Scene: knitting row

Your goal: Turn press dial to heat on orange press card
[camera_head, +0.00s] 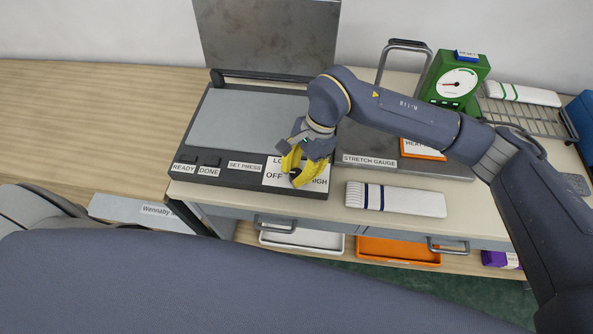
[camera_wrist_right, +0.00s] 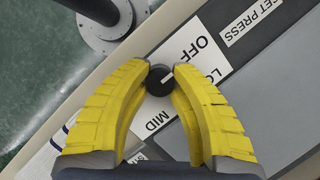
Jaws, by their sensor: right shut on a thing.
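The press (camera_head: 235,118) stands left of centre with its lid raised. Its black dial (camera_wrist_right: 160,80) shows in the right wrist view, on a white label plate (camera_wrist_right: 190,62) reading OFF, LO and MID. The dial's white pointer mark faces the OFF/LO side. My right gripper (camera_head: 299,168) has yellow fingers, one on each side of the dial, and is shut on it. In the head view the gripper mostly hides the dial. The orange press card (camera_head: 422,154) is right of centre, partly behind my right arm; HEAT shows on it, the rest is hidden. My left gripper is out of view.
A folded white knit piece with blue stripes (camera_head: 410,200) lies right of the press. A green dial gauge (camera_head: 468,76) and a wire rack (camera_head: 535,118) stand at the back right. White (camera_head: 302,241) and orange (camera_head: 398,250) trays sit below the table.

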